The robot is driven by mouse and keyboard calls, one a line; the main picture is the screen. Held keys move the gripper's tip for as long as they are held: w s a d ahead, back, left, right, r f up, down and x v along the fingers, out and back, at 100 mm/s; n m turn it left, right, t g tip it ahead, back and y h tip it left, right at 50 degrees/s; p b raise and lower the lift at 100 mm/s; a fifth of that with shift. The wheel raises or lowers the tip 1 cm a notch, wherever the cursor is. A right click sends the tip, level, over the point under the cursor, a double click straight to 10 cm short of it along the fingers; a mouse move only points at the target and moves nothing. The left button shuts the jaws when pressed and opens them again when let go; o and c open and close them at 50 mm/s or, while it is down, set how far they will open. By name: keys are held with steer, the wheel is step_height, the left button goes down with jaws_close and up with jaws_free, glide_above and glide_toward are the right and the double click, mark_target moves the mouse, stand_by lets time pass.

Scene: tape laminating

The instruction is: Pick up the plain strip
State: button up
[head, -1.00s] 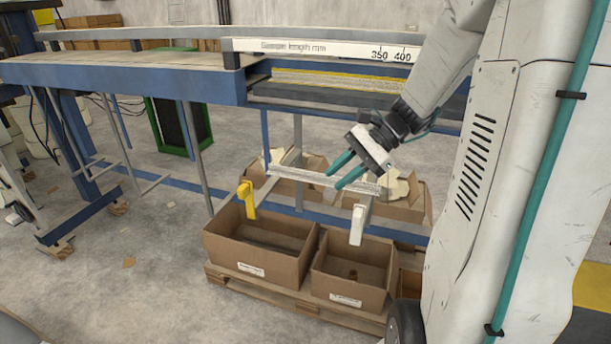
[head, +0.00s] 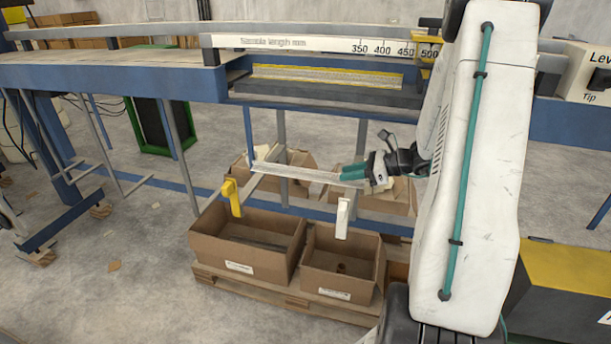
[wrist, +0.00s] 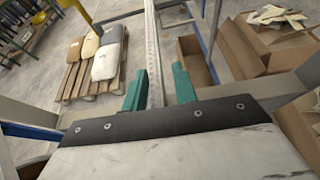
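A long, pale, plain strip (head: 305,174) lies level below the bench, above the cardboard boxes. It rests across grey rails. My gripper (head: 352,172) is at the right end of this strip, with its green fingers pointing left along it. In the wrist view the strip (wrist: 153,45) runs away from me and its near end lies between the two green fingers of my gripper (wrist: 160,88). The fingers stand apart, with a visible gap on the right side of the strip. The strip is nearer the left finger; whether it touches that finger is unclear.
Open cardboard boxes (head: 245,245) sit on a pallet below. A yellow holder (head: 232,197) and a white holder (head: 342,218) hang at the rail ends.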

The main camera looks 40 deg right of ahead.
steer(key=shift+x, duration=1.05)
jaws_close()
